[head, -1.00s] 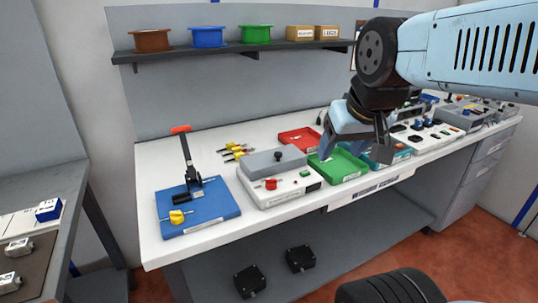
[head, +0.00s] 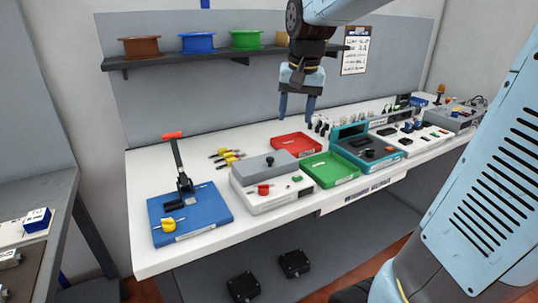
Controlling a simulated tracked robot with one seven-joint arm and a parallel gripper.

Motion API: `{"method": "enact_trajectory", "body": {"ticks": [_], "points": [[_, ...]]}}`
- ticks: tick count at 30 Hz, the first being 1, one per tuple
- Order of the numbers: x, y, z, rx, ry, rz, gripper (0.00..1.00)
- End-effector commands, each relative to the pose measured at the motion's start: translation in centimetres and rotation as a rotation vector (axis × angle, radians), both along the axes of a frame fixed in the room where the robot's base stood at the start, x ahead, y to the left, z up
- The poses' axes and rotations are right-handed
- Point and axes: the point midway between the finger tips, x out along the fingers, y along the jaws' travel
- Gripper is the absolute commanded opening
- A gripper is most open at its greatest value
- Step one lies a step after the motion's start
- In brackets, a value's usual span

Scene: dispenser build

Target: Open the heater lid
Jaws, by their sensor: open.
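The heater is the white box (head: 272,199) on the workbench with a grey lid (head: 263,167) on top. The lid lies shut and has a small black knob (head: 270,160) on it. A red knob (head: 264,189) and a green button (head: 297,179) sit on the heater's front part. My gripper (head: 297,119) points down above the back of the bench, right of the heater and behind the red tray. Its two fingers are apart with nothing between them, clear of the heater.
A blue base with an upright red-tipped lever (head: 190,215) stands left of the heater. The red tray (head: 297,144), green tray (head: 331,170) and a teal box (head: 366,148) lie to the right. A shelf with spools (head: 196,54) hangs behind.

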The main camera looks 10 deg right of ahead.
Motion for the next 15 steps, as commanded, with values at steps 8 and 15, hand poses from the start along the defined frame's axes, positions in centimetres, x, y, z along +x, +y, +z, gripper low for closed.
{"method": "enact_trajectory", "body": {"ticks": [8, 15], "points": [[7.1, 1.4, -2.0, 0.007, 0.114, -0.109, 0.55], [11.8, 2.6, -4.3, -0.002, 0.188, -0.193, 0.55]]}}
